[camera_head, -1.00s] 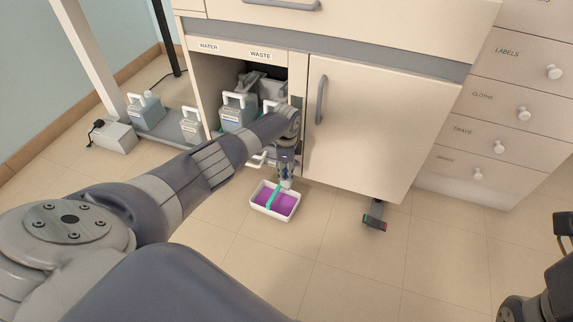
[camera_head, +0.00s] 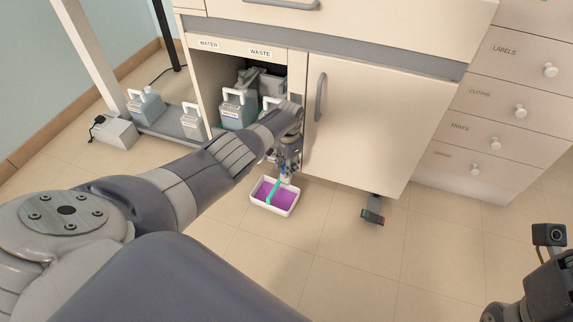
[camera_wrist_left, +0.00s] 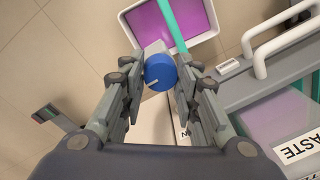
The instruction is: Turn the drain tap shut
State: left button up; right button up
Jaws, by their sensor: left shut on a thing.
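The drain tap's round blue knob (camera_wrist_left: 161,71), with a pale mark on its face, shows in the left wrist view. My left gripper (camera_wrist_left: 160,80) is shut on it, one finger on each side. In the head view my left gripper (camera_head: 289,168) is low at the cabinet's open bay, above the tray, and the knob is hard to make out there. A white tray (camera_head: 268,208) holding purple liquid stands on the floor below, with a teal strip across it. Only dark parts of my right arm show at the bottom right corner; its fingers cannot be made out.
The open bay, labelled WATER and WASTE, holds white-handled containers (camera_head: 235,111). A closed cabinet door (camera_head: 375,130) is just right of my gripper. A dark fitting (camera_head: 373,214) sits under it. Drawers (camera_head: 500,135) stand further right.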

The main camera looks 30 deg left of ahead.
pick_arm(q)
jog(key=shift+s+f, duration=0.1)
dwell(0.4)
jog(key=o, duration=1.1)
jog(key=shift+r, duration=0.55)
jog(key=r, duration=1.1)
jog(key=shift+s+d, duration=0.1)
jog(key=shift+d, duration=0.2)
